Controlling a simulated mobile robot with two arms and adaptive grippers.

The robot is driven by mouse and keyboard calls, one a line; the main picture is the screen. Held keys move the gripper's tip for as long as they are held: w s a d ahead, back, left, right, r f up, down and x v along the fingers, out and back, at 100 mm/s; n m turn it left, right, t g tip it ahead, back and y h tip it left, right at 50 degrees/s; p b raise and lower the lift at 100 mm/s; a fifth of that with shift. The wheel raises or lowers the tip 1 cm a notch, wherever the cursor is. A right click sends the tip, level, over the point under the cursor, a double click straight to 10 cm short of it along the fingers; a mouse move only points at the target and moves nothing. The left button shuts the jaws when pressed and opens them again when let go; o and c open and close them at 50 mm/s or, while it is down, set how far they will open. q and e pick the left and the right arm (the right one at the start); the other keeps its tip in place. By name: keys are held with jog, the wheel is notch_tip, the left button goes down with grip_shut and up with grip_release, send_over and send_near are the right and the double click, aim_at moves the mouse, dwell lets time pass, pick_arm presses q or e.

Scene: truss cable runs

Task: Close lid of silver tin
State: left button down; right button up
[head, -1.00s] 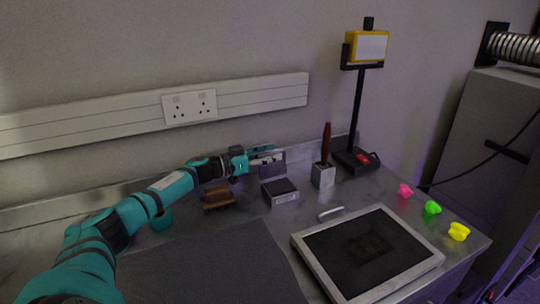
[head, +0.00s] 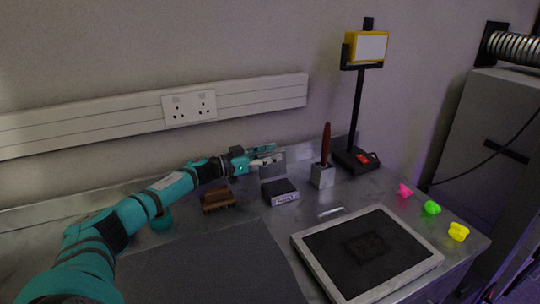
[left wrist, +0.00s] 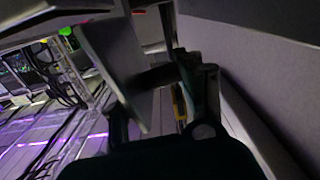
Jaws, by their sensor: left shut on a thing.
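The silver tin (head: 280,195) stands on the bench near the middle of the head view, with a dark top and a pale label on its front. Its lid (head: 272,168) is a grey plate standing up at the tin's back edge, so the tin is open. My left gripper (head: 266,156) reaches in from the left and is shut on the lid's upper part. In the left wrist view, a grey plate that looks like the lid (left wrist: 115,70) fills the space by the dark fingers. My right gripper is not in view.
A brown brush-like block (head: 217,200) lies left of the tin. A metal holder with a red-handled tool (head: 323,176) stands to its right, then a stand with a yellow-framed display (head: 367,47). A framed dark panel (head: 368,252) lies in front. The wall is close behind.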

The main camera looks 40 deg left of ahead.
pick_arm(q)
jog(key=shift+r, duration=0.1)
jog(key=shift+s+d+r+m+p, duration=0.1)
jog(key=shift+s+d+m+p, duration=0.1)
jog(key=shift+d+m+p, duration=0.35)
jog(key=shift+s+d+r+m+p, duration=0.1)
jog(key=shift+s+d+m+p, duration=0.1)
jog(key=shift+m, duration=0.55)
jog(key=shift+s+d+m+p, duration=0.3)
jog(key=shift+d+m, duration=0.25)
jog(key=shift+m, duration=0.55)
jog(key=shift+s+d+m, duration=0.25)
jog(key=shift+d+m, duration=0.2)
jog(key=shift+m, duration=0.45)
jog(key=shift+d+f, duration=0.1)
jog(key=c, duration=1)
grip_release()
jog(key=shift+o, duration=0.2)
jog(key=shift+s, duration=0.15)
